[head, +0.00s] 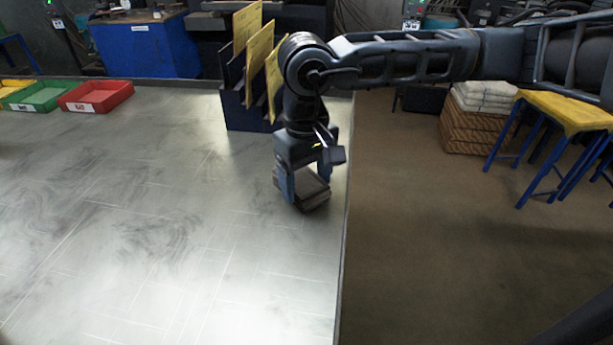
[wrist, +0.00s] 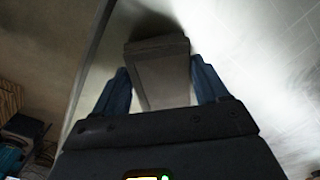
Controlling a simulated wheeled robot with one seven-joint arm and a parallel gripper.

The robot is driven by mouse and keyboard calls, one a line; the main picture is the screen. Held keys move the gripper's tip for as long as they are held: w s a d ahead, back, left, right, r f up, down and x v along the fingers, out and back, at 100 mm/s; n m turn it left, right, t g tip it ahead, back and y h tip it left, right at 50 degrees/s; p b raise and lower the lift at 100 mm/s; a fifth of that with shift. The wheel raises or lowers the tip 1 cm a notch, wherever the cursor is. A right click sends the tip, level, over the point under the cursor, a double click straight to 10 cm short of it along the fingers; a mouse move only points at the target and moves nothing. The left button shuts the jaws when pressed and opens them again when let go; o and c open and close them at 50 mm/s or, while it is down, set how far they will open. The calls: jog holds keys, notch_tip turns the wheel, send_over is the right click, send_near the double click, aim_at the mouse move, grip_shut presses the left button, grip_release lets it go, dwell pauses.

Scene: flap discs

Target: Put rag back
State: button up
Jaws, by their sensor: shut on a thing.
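Part of the rag is hidden by the near finger.
A dark blue rack (head: 236,105) with upright yellow sheets stands just behind my gripper. Red (head: 96,97), green (head: 38,97) and yellow trays sit at the far left. The near and middle table is clear. Right of the table edge lies open floor, with a yellow-topped stool (head: 570,112).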

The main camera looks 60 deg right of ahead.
aim_at(307, 182)
jog(key=shift+f+b, duration=0.2)
jog(key=shift+b, duration=0.15)
jog(key=o, duration=1)
jog(key=shift+r, duration=0.1)
jog(key=shift+r, duration=0.1)
notch_tip(307, 182, up, 12)
jog(key=shift+r, duration=0.1)
